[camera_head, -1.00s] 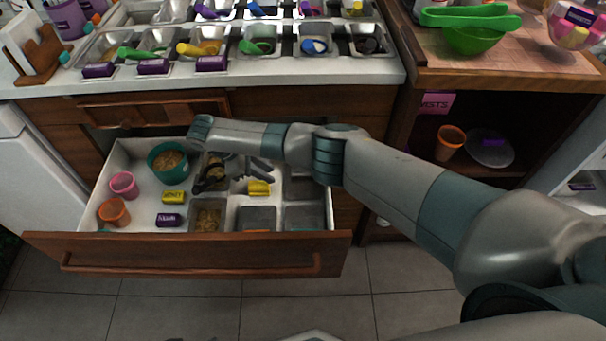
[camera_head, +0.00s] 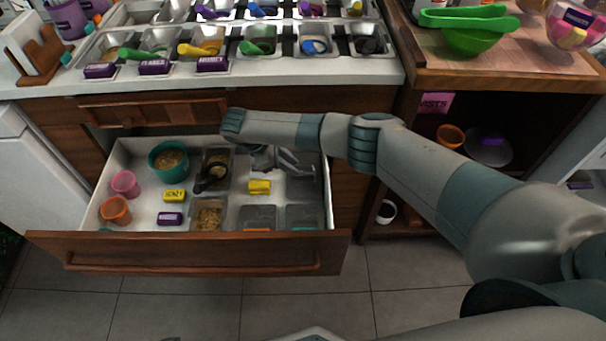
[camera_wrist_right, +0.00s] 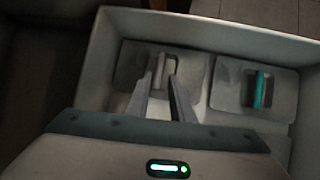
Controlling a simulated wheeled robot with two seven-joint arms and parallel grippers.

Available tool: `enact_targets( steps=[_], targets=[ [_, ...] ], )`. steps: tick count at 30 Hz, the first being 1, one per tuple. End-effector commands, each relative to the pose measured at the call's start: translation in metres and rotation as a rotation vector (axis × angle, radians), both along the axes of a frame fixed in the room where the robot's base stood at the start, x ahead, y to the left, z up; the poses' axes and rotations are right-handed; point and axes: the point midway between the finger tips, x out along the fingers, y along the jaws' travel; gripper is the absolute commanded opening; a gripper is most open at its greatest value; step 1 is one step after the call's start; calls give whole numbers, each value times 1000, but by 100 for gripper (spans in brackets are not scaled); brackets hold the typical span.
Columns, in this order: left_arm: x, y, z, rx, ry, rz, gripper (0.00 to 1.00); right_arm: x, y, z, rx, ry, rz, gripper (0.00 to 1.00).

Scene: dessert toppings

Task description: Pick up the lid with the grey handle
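The lid with the grey handle (camera_wrist_right: 133,66) lies in the open drawer in the right wrist view. Its pale grey handle (camera_wrist_right: 164,66) stands up at the fingertips. My right gripper (camera_wrist_right: 162,80) is open, its two fingers on either side of the near part of the handle; I cannot tell if they touch it. In the head view my right gripper (camera_head: 288,160) is low over the back right of the drawer, and my arm partly hides that area. My left gripper is not in view.
A second lid with a teal handle (camera_wrist_right: 258,90) lies beside it. The drawer (camera_head: 190,252) also holds a teal bowl (camera_head: 168,160), cups, a black scoop (camera_head: 210,176), a yellow block (camera_head: 259,187) and topping bins. The drawer walls stand close around my gripper.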

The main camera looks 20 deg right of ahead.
Motion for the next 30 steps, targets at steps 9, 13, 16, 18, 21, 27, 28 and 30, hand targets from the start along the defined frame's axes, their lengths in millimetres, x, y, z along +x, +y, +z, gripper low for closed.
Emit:
enact_targets(
  steps=[9, 13, 16, 18, 21, 27, 28, 30],
  targets=[
    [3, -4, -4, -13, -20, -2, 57, 0, -23, -34, -3, 0, -1, 21],
    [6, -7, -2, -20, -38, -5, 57, 1, -28, -41, -1, -1, 0, 21],
    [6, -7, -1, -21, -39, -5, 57, 1, -29, -42, 0, -1, 0, 21],
    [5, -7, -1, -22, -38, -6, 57, 1, -28, -42, 0, -1, 0, 21],
    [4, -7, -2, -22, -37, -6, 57, 0, -28, -42, -1, 0, 0, 21],
    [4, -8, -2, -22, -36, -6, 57, 0, -28, -42, -1, 0, 0, 21],
    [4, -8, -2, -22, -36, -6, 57, 0, -28, -42, -1, 0, 0, 21],
    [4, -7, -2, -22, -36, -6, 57, 0, -28, -42, -1, 0, 0, 4]
  ],
)
